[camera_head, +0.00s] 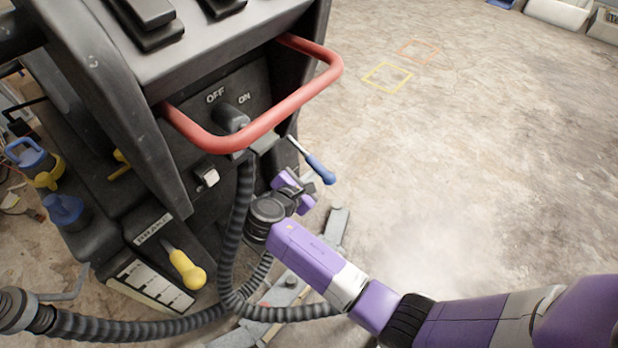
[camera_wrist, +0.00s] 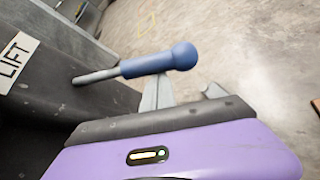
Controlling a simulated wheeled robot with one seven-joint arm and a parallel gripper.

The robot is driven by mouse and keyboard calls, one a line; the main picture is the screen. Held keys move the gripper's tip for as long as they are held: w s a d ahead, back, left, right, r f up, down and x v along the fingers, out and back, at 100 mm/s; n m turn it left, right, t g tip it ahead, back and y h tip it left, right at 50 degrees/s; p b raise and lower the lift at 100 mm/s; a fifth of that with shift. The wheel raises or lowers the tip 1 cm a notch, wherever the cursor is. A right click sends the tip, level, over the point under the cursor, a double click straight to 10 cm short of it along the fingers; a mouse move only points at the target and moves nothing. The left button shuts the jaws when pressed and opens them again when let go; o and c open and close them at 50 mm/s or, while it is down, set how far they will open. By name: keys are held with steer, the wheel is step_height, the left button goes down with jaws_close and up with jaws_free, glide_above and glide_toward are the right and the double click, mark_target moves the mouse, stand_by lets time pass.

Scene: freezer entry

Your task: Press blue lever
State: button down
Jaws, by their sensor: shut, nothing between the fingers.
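The blue lever (camera_head: 321,170) sticks out from the right side of the dark machine, below the red handle. In the wrist view the blue lever (camera_wrist: 150,63) is a grey rod with a blue grip and round knob, pointing right, beside a LIFT label (camera_wrist: 17,66). My gripper (camera_head: 298,188) is close to the lever, just below and left of its blue grip in the head view. My gripper is shut and empty; its fingertips are partly hidden. I cannot tell whether it touches the lever.
The red handle (camera_head: 300,97) curves out above the lever. Black ribbed hoses (camera_head: 236,225) hang left of my gripper. A yellow-handled lever (camera_head: 187,268) stands at lower left, near a BRAKE label (camera_head: 153,229). The concrete floor to the right is open.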

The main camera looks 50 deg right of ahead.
mark_target(316, 165)
steer(key=shift+r, duration=0.1)
steer(key=r+p, duration=0.1)
steer(key=p, duration=0.2)
steer(key=r+n+g+p, duration=0.1)
steer(key=p, duration=0.2)
steer(key=shift+s+r, duration=0.3)
steer(key=shift+s, duration=0.1)
steer(key=r+p, duration=0.1)
steer(key=p, duration=0.2)
steer(key=r+n+g+p, duration=0.1)
steer(key=p, duration=0.1)
steer(key=s+r+g+p, duration=0.1)
steer(key=p, duration=0.2)
steer(key=shift+r+n+p, duration=0.25)
steer(key=shift+n+p, duration=0.1)
steer(key=shift+n, duration=0.05)
step_height(316, 165, up, 2)
steer(key=p, duration=0.4)
steer(key=shift+d+r, duration=0.1)
